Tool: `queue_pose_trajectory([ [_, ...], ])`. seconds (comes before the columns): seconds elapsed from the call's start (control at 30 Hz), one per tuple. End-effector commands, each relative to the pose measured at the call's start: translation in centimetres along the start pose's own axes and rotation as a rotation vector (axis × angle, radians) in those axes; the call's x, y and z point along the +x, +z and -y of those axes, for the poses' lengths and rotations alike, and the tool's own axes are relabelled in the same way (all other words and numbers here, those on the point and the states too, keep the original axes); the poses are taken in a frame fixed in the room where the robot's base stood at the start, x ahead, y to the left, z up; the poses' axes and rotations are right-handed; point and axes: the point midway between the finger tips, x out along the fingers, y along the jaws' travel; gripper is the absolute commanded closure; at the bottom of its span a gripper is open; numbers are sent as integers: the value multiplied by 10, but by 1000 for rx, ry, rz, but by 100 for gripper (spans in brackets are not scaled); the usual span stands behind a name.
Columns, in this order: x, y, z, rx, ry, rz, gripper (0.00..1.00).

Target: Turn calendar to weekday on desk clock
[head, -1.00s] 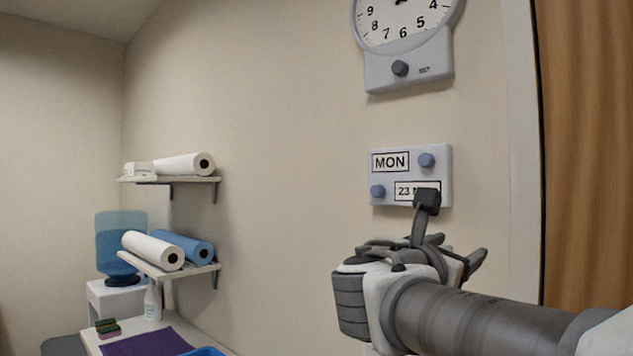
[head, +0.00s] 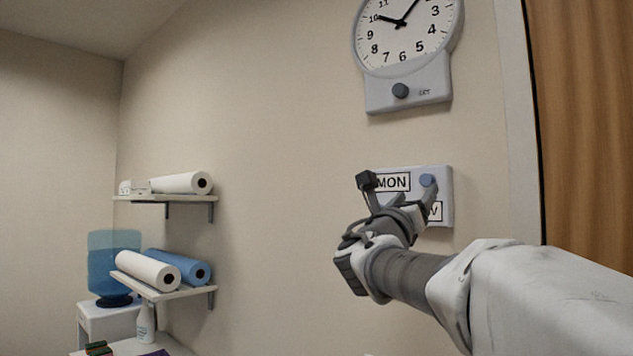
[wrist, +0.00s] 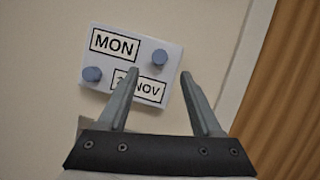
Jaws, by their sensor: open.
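The calendar panel (head: 446,179) is a pale plate on the wall with a MON window (head: 394,183) and a date window. In the wrist view the panel (wrist: 136,58) shows a MON window (wrist: 115,45), a partly covered NOV window (wrist: 148,89), an upper-right blue-grey knob (wrist: 159,57) and a lower-left knob (wrist: 92,74). My gripper (head: 412,198) is in front of the panel, open and empty. In the wrist view its fingertips (wrist: 159,73) point toward the panel's right half, with the upper-right knob between and just beyond them. Contact cannot be told.
A round wall clock (head: 385,57) with a knob on its base (head: 400,91) hangs above the panel. A white door frame (head: 517,130) and wooden door (head: 580,120) are at right. Shelves with rolls (head: 147,270) are at left. The wall left of the panel is bare.

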Motion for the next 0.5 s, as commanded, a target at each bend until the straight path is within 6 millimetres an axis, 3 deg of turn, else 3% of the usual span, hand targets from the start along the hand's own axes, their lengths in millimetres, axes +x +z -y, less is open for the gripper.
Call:
queue_pose_trajectory([
  [0.2,47,1,1,-2,-2,-1,34],
  [0.5,76,0,0,1,-1,-1,34],
])
